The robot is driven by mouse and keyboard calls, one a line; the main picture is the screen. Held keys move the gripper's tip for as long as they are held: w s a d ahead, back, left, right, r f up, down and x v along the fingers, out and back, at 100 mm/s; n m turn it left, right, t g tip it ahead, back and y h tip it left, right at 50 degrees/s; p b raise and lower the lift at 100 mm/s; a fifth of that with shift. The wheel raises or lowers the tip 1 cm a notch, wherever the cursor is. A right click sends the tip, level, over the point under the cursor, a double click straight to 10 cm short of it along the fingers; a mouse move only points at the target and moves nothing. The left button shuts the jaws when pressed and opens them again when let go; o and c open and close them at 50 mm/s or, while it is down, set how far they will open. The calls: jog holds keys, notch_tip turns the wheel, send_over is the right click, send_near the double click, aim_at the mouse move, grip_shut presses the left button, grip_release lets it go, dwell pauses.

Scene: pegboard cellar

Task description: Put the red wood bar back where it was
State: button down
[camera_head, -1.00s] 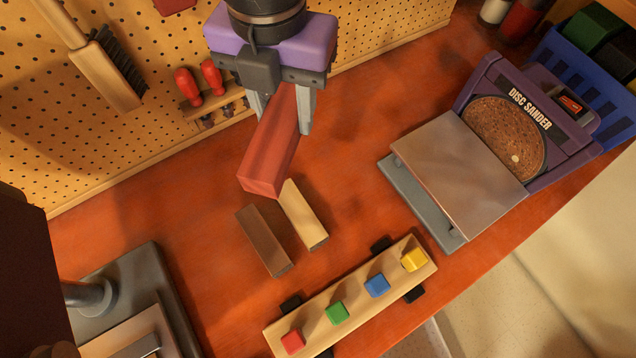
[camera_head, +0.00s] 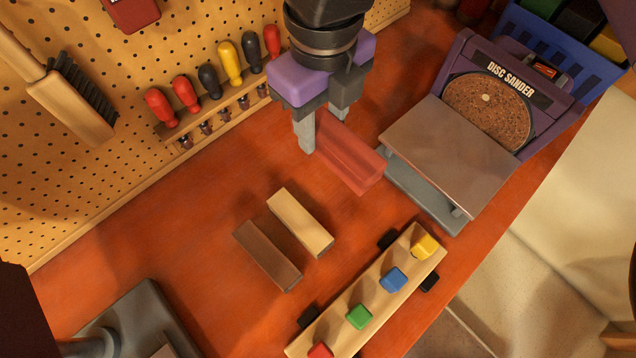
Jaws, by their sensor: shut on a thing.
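The red wood bar (camera_head: 345,158) is in my gripper (camera_head: 322,128), which is shut on its far end. The bar points down and to the right in the picture, with its near end close to the left edge of the disc sander's table. I cannot tell whether its underside touches the bench. To its lower left, a pale wood bar (camera_head: 300,222) and a brown wood bar (camera_head: 267,255) lie side by side on the bench.
The disc sander (camera_head: 450,150) stands to the right of the red bar. A wooden strip (camera_head: 376,290) with red, green, blue and yellow blocks lies at the front edge. A screwdriver rack (camera_head: 215,112) and brush (camera_head: 75,100) hang on the pegboard. Bench between bars and pegboard is clear.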

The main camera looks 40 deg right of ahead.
aim_at(320, 193)
notch_tip(320, 193, down, 19)
jog(key=shift+f+p, duration=0.15)
jog(key=shift+p, duration=0.2)
jog(key=shift+f, duration=0.1)
jog(key=c, duration=0.8)
grip_release()
jog(key=shift+c, duration=0.2)
notch_tip(320, 193, up, 12)
